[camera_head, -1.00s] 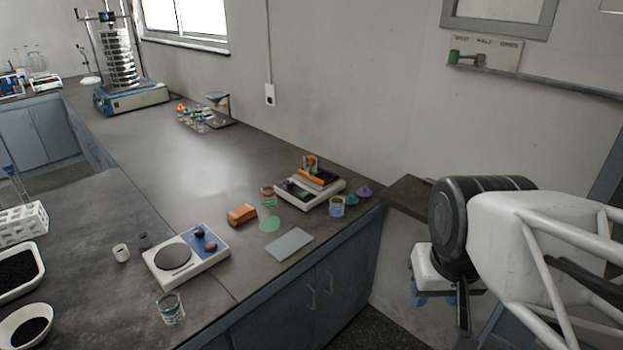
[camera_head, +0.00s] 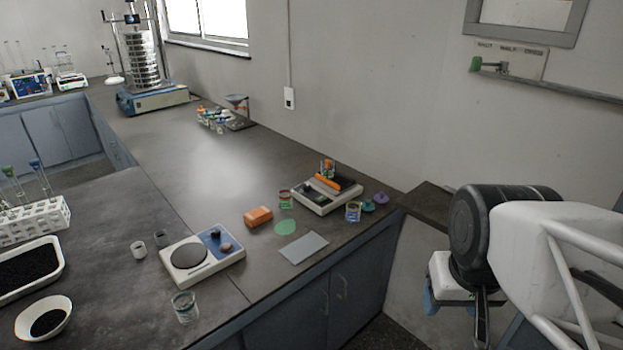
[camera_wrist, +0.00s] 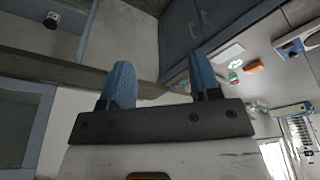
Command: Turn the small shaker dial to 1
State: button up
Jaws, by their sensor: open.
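A white device with a dark round plate (camera_head: 188,254) and a blue panel (camera_head: 212,240) stands on the near bench. Two small knobs sit on the panel, one dark (camera_head: 215,233) and one reddish (camera_head: 225,247). Their markings are too small to read, and I cannot tell whether this is the small shaker. A tall sieve shaker with a blue base (camera_head: 155,98) stands at the far left; its controls are also unreadable. My gripper (camera_head: 452,303) is at the right, off the bench edge, far from both. In the wrist view its blue fingers (camera_wrist: 161,62) are apart and empty.
A white device with an orange block (camera_head: 334,188), jars, an orange box (camera_head: 258,217) and a grey plate (camera_head: 303,248) occupy the bench's right end. A glass beaker (camera_head: 186,308) stands near the front edge. The middle bench is clear. A wall shelf is behind my arm.

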jog(key=w+a+r+m, duration=0.1)
jog(key=w+a+r, duration=0.15)
jog(key=w, duration=0.75)
jog(key=w+a+r+m, duration=0.1)
jog(key=w+r, duration=0.2)
jog(key=w, duration=0.7)
jog(key=w+a+f+m+g, duration=0.1)
jog(key=w+a, duration=0.2)
jog(key=w, duration=0.8)
jog(key=w+a+m, duration=0.1)
jog(key=w+a, duration=0.2)
jog(key=w, duration=0.7)
jog(key=w+a+f+m, duration=0.1)
jog(key=w+a+f, duration=0.4)
jog(key=w, duration=0.5)
jog(key=w+a+f+m+g, duration=0.1)
jog(key=w+a+f, duration=0.5)
jog(key=w+f, duration=0.4)
jog(key=w+a+f+m, duration=0.2)
jog(key=w+a+f, duration=0.3)
jog(key=w, duration=0.6)
jog(key=shift+w+a+f, duration=0.1)
jog(key=shift+w+f, duration=0.05)
jog(key=shift+f, duration=0.55)
jog(key=shift+w+a+f, duration=0.1)
jog(key=shift+f, duration=0.55)
jog(key=shift+w+a+f, duration=0.1)
jog(key=shift+w+f, duration=0.1)
jog(key=shift+f, duration=0.1)
